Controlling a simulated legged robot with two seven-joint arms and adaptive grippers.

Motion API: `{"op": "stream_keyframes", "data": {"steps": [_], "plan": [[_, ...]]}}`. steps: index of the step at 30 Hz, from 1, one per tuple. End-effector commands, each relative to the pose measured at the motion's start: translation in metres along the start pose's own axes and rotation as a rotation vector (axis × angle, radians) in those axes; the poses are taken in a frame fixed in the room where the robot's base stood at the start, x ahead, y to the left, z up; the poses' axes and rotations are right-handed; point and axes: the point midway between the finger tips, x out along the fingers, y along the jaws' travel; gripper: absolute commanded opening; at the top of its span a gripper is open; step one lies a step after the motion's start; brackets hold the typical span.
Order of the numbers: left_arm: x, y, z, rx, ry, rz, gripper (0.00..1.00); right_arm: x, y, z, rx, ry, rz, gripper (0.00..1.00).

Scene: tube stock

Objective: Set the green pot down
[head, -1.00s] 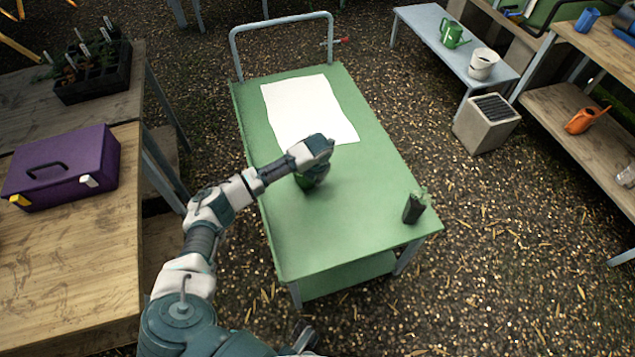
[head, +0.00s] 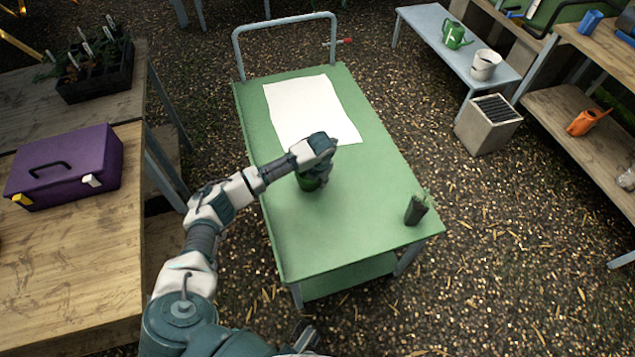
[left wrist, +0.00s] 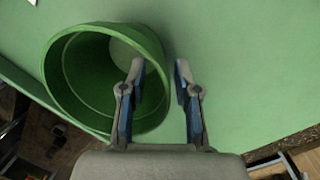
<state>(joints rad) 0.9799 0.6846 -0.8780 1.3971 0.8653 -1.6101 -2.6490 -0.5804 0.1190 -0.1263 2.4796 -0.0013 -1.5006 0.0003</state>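The green pot (head: 310,183) is on or just over the green trolley top (head: 345,225), mostly under my left gripper in the head view; whether its base touches is hidden. In the left wrist view I look into the open mouth of the pot (left wrist: 65,90). My left gripper (left wrist: 159,68) has its fingers apart, astride the pot's wall: one finger is inside the mouth, the other outside. A gap shows between the wall and the outer finger. It also shows in the head view (head: 322,145). My right gripper is not in view.
A white sheet (head: 305,108) lies on the trolley behind the pot. A small dark pot with a plant (head: 416,209) stands near the trolley's right front corner. The front middle of the top is clear. A purple toolbox (head: 65,165) sits on the wooden bench at left.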

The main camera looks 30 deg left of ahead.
Motion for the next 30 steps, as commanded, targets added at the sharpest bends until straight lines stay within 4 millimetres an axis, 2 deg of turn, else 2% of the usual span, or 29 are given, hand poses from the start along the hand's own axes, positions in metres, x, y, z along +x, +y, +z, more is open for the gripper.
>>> {"op": "stream_keyframes", "data": {"steps": [1,2,6,12,17,30], "plan": [[-0.019,0.001,0.003,0.001,-0.009,-0.001,0.31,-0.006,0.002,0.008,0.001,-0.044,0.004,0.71],[-0.026,0.001,0.002,0.0,-0.008,0.001,0.31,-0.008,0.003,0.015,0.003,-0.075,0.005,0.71],[-0.057,-0.001,0.002,0.001,-0.008,0.001,0.31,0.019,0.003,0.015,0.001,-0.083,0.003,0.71],[-0.084,0.0,0.002,0.0,-0.003,0.0,0.31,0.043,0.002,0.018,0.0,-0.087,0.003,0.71],[-0.091,0.0,0.001,-0.001,-0.002,-0.001,0.31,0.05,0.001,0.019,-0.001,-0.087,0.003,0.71],[-0.091,-0.001,0.001,0.0,-0.001,0.0,0.31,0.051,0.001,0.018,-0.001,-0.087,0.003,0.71]]}}
